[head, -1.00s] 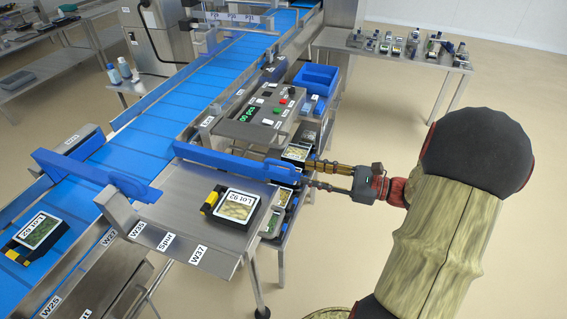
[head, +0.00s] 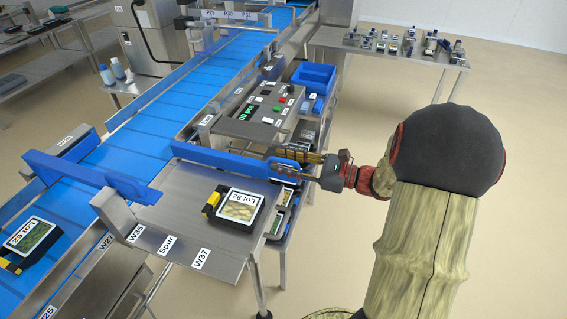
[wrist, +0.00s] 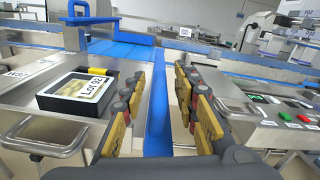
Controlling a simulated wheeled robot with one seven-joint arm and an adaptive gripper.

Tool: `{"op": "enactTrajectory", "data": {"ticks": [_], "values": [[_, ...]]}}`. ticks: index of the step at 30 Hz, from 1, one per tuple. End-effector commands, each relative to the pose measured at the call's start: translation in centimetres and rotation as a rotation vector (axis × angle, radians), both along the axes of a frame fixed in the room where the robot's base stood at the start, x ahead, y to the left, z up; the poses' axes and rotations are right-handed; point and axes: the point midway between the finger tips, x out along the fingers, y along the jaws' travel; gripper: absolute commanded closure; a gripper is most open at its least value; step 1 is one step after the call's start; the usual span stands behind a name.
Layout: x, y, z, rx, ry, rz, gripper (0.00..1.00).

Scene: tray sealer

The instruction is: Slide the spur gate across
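A long blue bar, which I take for the spur gate (head: 222,160), runs along the far side of the steel spur table (head: 185,190). My gripper (head: 280,160) is at its right end. In the wrist view the blue bar (wrist: 157,130) passes between my two fingers (wrist: 161,78), which are apart on either side of it. I see a gap beside the bar, so the fingers do not look closed on it.
A black tray marked Lot 92 (head: 238,207) lies on the spur table, and another (head: 30,242) is on the blue belt (head: 130,150). A control panel (head: 258,112) with buttons stands just behind the bar. Blue bins (head: 315,78) are beyond it. Floor at right is clear.

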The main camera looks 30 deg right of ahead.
Motion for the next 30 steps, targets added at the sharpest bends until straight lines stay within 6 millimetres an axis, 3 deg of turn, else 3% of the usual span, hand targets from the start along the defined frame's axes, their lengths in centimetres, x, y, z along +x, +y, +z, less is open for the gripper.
{"op": "enactTrajectory", "data": {"ticks": [7,23,30], "values": [[0.07,0.06,0.02,-0.001,0.001,0.000,0.70],[0.06,0.04,0.00,-0.001,0.001,0.000,0.99],[0.06,0.04,0.00,-0.001,0.001,0.000,1.00]]}}
